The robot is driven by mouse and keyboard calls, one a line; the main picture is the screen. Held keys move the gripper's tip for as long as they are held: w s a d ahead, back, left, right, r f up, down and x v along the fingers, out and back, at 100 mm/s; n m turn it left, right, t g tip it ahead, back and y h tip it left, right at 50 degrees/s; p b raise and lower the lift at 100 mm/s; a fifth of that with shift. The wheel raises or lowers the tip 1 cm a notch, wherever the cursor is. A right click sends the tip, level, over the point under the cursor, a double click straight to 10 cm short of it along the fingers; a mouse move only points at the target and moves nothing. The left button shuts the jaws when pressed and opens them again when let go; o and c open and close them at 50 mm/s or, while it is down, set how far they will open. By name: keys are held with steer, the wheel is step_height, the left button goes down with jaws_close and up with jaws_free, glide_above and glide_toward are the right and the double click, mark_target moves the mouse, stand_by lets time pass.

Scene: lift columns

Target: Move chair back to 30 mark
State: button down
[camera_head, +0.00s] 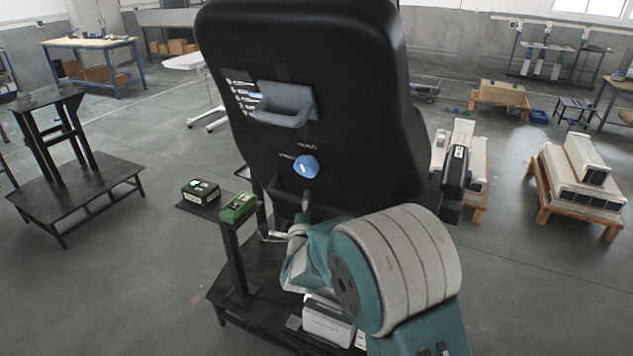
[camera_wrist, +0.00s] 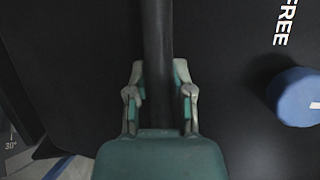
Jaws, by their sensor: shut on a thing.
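The black chair back (camera_head: 310,60) stands tall and tilted in the head view, filling its middle. A dark bar handle (camera_head: 285,192) runs across its lower part, and the bar also shows in the wrist view (camera_wrist: 157,40). My gripper (camera_head: 304,203) is at this bar, partly hidden by my arm. In the wrist view my gripper (camera_wrist: 160,95) has its two fingers on either side of the bar, closed on it. A blue button (camera_head: 306,167) sits above the bar, with white FREE lettering (camera_wrist: 285,22) by it. A 30° mark (camera_wrist: 11,145) shows at lower left in the wrist view.
A grey handle (camera_head: 285,105) is higher on the back. A small stand with a green box (camera_head: 238,207) and a black box (camera_head: 200,191) is to the left. A dark frame table (camera_head: 75,185) stands farther left. Pallets with white parts (camera_head: 575,170) are at right.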

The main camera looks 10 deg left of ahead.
steer(key=s+a+f, duration=0.2)
steer(key=s+f, duration=0.2)
steer(key=f, duration=0.2)
steer(key=shift+s+f, duration=0.15)
steer(key=shift+s, duration=0.2)
steer(key=shift+c, duration=2.4)
jaws_free()
steer(key=shift+a, duration=0.2)
